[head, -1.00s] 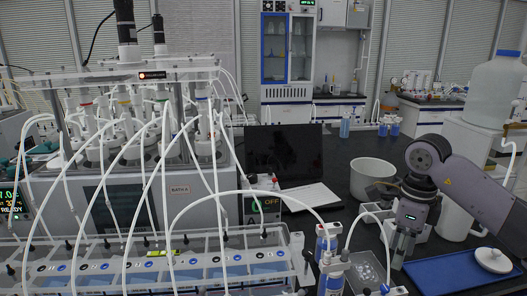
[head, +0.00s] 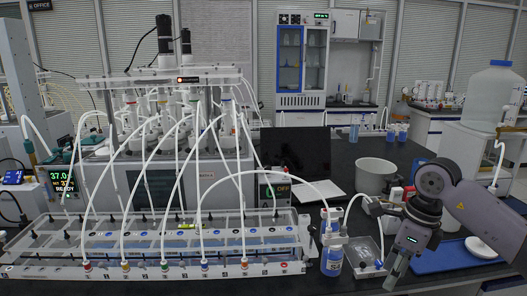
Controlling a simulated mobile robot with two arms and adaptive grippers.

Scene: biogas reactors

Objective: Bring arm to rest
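My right arm comes in from the right edge in the head view. Its gripper (head: 397,272) hangs low at the front right, tilted with the fingertips down and to the left. The fingers look close together, and I cannot tell whether they are shut or hold anything. The gripper is in front of the blue tray (head: 432,262) and to the right of a small clear tray (head: 361,254). My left gripper is not in view.
A white lid (head: 482,247) lies on the blue tray. The reactor unit (head: 150,188), with many tubes, and a clear rack (head: 215,268) fill the left. A laptop (head: 300,162) stands mid-bench.

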